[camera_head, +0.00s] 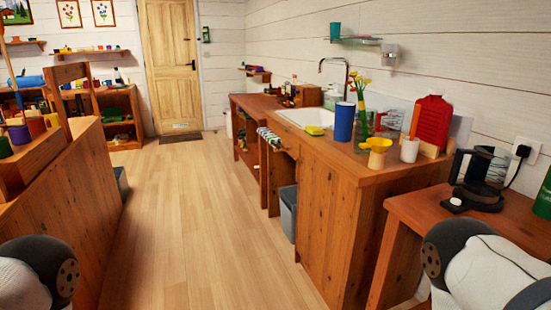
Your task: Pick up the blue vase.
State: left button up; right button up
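A tall blue cylinder (344,122), which looks like the blue vase, stands upright on the wooden counter (368,165) to the right of the sink. It stands near the counter's front edge, and its whole front shows. Rounded grey and white parts of my arms show at the bottom left and bottom right corners. Neither gripper shows, so their state is hidden. Nothing of mine touches the blue cylinder.
The wooden floor (195,220) is clear.

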aim_at(344, 112)
jog(key=i+z, duration=0.25)
jog(key=i, duration=0.35)
jog(key=i+j+z, duration=0.2)
jog(key=i, duration=0.4)
